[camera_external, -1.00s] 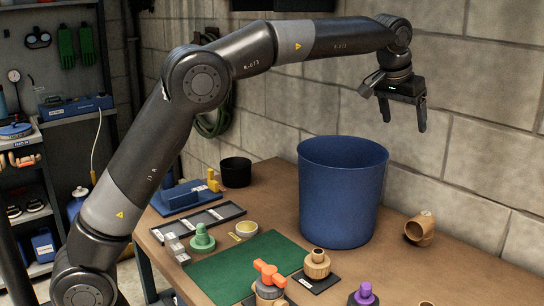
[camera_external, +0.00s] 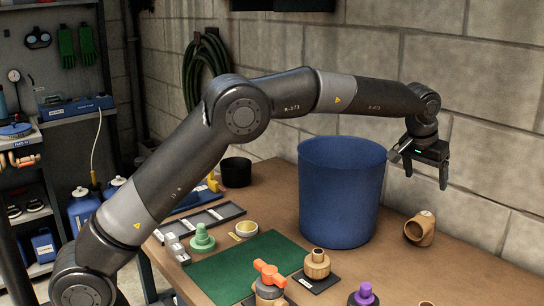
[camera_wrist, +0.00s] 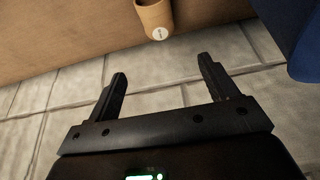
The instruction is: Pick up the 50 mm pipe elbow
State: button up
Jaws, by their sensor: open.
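The pipe elbow (camera_external: 420,229) is a tan-brown bent tube with a pale round label. It lies on the workbench to the right of the blue bin, its dark open end facing left. In the wrist view the elbow (camera_wrist: 154,18) shows at the top edge, partly cut off, beyond my fingertips. My gripper (camera_external: 426,178) is open and empty, above the elbow and apart from it. Its two fingers (camera_wrist: 163,66) stand wide apart in the wrist view, with nothing between them but the wall behind.
The tall blue bin (camera_external: 340,195) stands just left of the elbow. The block wall (camera_external: 490,160) is close behind. A green mat (camera_external: 245,268), a brown fitting (camera_external: 317,264), an orange-handled valve (camera_external: 270,280) and a purple-topped part (camera_external: 364,294) occupy the bench's front. Bench right of the elbow looks clear.

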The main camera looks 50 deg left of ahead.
send_near(423, 216)
jog(key=shift+x, duration=0.85)
jog(key=x, duration=1)
jog(key=shift+w+f, duration=0.15)
jog(key=shift+f, duration=0.15)
jog(key=shift+c, duration=0.6)
jog(key=c, duration=1)
jog(key=shift+r, duration=0.15)
